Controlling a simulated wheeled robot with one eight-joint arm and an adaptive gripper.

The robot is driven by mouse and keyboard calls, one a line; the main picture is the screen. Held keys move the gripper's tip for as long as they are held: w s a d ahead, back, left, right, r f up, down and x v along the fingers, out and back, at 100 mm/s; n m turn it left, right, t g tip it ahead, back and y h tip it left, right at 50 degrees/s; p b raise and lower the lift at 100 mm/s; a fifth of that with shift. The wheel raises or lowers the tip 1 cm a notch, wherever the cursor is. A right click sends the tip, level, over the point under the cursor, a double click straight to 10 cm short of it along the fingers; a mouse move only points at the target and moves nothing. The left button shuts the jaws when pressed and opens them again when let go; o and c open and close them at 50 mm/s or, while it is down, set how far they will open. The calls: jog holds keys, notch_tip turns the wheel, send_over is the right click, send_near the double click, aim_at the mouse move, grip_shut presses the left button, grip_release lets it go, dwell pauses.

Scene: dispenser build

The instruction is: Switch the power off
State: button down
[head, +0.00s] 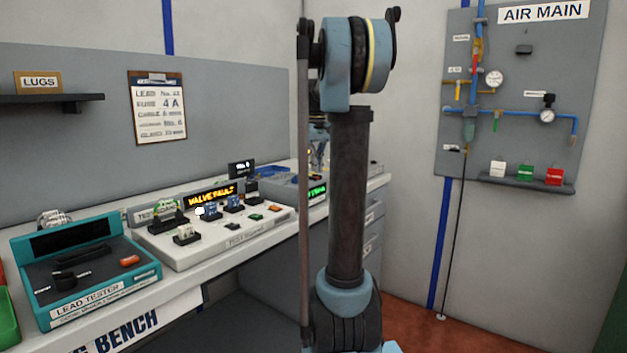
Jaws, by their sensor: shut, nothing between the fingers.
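The test board (225,238) lies on the bench, with a lit amber sign (211,194) reading VALVE FAULT. An orange button (275,208) and a green one (255,217) sit on its right part. Behind it to the right is a grey-blue unit (283,190) with a lit green display (317,190). I cannot tell which control is the power switch. My gripper (317,157) shows only in part above that unit's far side, mostly hidden behind my own arm. It looks shut and empty; whether it touches anything is hidden.
A teal lead tester (95,270) with an orange button (129,261) stands nearer on the bench. A clipboard (157,107) hangs on the wall. The AIR MAIN panel (560,60) with pipes and gauges is at the right. Red-brown floor (420,325) is clear there.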

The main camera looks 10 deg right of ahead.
aim_at(316, 177)
jog(key=shift+f, duration=0.8)
dwell(0.7)
jog(key=shift+r, duration=3.5)
jog(key=shift+s, duration=0.1)
jog(key=s+a+f+t, duration=0.1)
jog(key=s+a+f, duration=0.2)
jog(key=s+f, duration=0.5)
jog(key=s+a+f, duration=0.2)
jog(key=s+f, duration=0.2)
jog(key=s, duration=0.8)
jog(key=s+a+f+m+t, duration=0.1)
jog(key=s+a+f, duration=0.1)
jog(key=s+f, duration=1.3)
notch_tip(316, 177, down, 4)
jog(key=shift+s+f+m, duration=0.1)
jog(key=shift+s+m, duration=0.05)
jog(key=shift+m, duration=0.25)
